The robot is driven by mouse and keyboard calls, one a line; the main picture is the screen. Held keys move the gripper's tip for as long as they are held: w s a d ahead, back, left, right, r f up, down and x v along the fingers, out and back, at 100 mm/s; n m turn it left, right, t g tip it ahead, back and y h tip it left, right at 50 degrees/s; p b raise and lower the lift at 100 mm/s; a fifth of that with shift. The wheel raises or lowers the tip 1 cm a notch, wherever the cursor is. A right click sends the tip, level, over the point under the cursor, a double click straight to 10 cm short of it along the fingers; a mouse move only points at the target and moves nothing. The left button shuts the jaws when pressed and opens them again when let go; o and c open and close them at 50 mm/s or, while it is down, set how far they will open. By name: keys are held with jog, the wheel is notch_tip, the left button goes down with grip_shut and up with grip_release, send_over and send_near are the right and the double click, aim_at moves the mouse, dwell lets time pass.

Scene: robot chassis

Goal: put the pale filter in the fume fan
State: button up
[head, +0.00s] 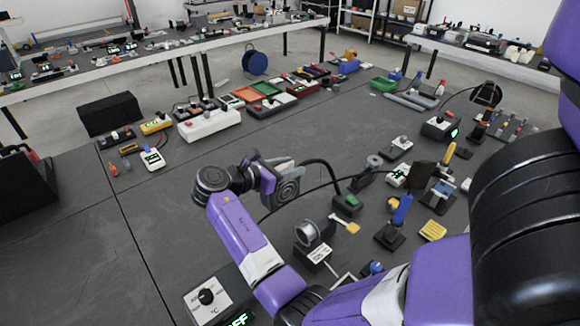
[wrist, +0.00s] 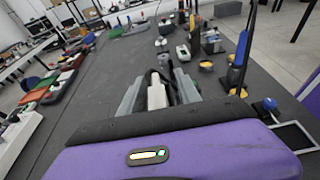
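My gripper (wrist: 158,85) reaches out over the bench. In the wrist view a pale, narrow piece (wrist: 157,95) stands between two grey sides; it looks like the filter seen edge-on, but I cannot tell whether the fingers press on it. In the head view a grey square face with round grille rings (head: 288,188) sits right at my gripper's end; it looks like the fume fan. My wrist and the purple gripper body cover its left side. A black curved hose (head: 328,172) runs beside it to a small dark base with a green top (head: 347,203).
A reel on a white-labelled stand (head: 313,240), a yellow piece (head: 352,227), a blue-handled tool on a dark stand (head: 400,212) and a yellow sponge-like block (head: 433,230) stand nearby on the right. A dial box (head: 207,298) is at the front. The bench left of my arm is mostly clear.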

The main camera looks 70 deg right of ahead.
jog(key=b+v, duration=0.1)
jog(key=v, duration=0.6)
jog(key=shift+w+a, duration=0.15)
jog(key=shift+a, duration=0.2)
jog(key=shift+r, duration=0.15)
dwell(0.4)
